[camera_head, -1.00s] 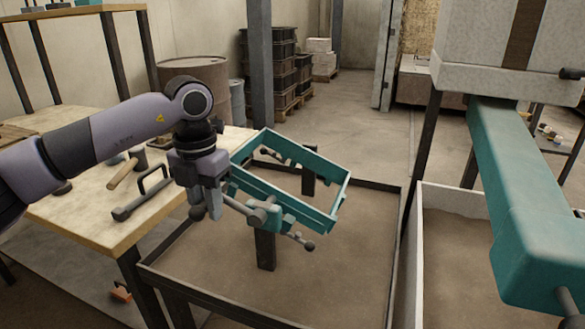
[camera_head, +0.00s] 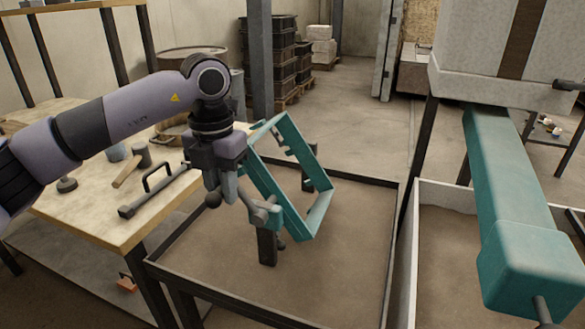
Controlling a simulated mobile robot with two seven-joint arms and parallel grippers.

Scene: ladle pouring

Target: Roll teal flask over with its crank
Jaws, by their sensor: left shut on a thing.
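The teal flask (camera_head: 318,215) is an open rectangular frame hung between dark posts over a sand-filled tray. It is steeply tilted, with its right end low and its upper left end high. The exact contact is partly hidden by the fingers. My right gripper is not in view.
The tray's dark rim (camera_head: 392,240) surrounds the flask. A wooden workbench (camera_head: 90,215) with a hammer (camera_head: 132,168) and a handled bar (camera_head: 155,192) stands at left.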

